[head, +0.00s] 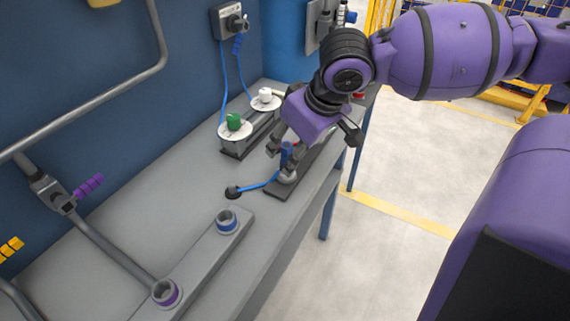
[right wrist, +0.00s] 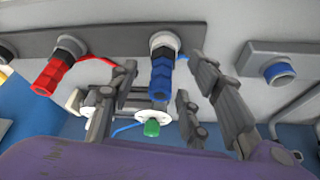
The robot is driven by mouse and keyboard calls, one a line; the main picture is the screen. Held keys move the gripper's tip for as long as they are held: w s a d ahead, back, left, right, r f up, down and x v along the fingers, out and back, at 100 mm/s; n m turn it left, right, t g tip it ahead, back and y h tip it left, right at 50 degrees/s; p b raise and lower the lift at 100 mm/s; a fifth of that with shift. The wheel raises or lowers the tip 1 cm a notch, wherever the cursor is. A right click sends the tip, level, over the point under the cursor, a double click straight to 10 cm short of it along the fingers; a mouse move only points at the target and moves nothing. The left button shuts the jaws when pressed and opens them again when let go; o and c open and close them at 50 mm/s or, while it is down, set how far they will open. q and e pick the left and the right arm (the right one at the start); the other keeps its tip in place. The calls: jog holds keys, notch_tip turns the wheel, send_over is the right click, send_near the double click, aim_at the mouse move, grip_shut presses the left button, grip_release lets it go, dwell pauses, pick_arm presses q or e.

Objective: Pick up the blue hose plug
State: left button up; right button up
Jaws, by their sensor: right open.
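The blue hose plug (head: 287,153) stands upright in a round socket on a dark grey base strip on the bench. In the right wrist view the plug (right wrist: 162,78) shows between my fingers, its black collar at the socket. My right gripper (head: 293,157) is open and reaches down around the plug; the right wrist view also shows the open gripper (right wrist: 163,80), with a finger on each side of the plug and visible gaps. A blue hose (head: 258,186) runs to the plug's foot. My left gripper is not in view.
A red plug (right wrist: 52,75) stands in the same strip beside the blue one. A green knob (head: 234,121) and a white knob (head: 265,95) sit on round white dials behind. A grey block with a blue-ringed socket (head: 227,223) lies nearer. The bench (head: 160,195) is clear at left.

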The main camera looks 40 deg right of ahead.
jog(key=b+x, duration=0.1)
jog(key=x, duration=0.1)
jog(key=shift+w+f, duration=0.15)
jog(key=shift+f, duration=0.1)
jog(key=shift+r, duration=0.1)
grip_shut()
